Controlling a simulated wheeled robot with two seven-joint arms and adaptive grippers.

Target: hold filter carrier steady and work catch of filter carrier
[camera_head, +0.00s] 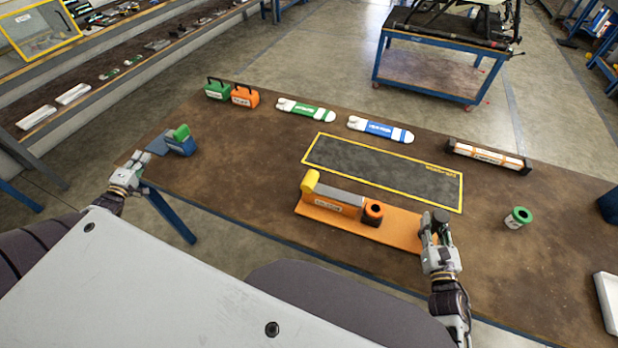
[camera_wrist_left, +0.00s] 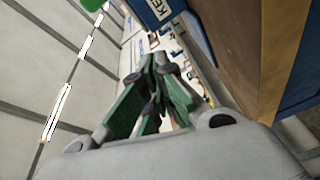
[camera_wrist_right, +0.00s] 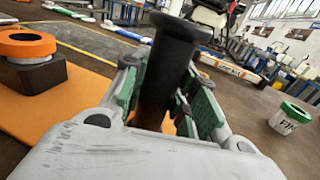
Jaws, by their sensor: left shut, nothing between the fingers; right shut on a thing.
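A long orange base (camera_head: 395,232), which looks like the filter carrier, lies near the table's front edge. On it are a grey bar (camera_head: 338,196) with a label, a yellow rounded piece (camera_head: 310,181) at the left end, and an orange-ringed dark block (camera_head: 372,212). The ringed block also shows in the right wrist view (camera_wrist_right: 30,72). A black upright handle (camera_wrist_right: 168,70) stands at the base's right end. My right gripper (camera_head: 437,240) is shut around this handle. My left gripper (camera_head: 136,167) is shut and empty near the table's left edge, away from the orange base.
A blue block with a green top (camera_head: 180,142) stands close to my left gripper. A yellow-framed dark mat (camera_head: 385,172) lies behind the base. A green-lidded can (camera_head: 517,218) stands right of my right gripper. Table between the blue block and the base is clear.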

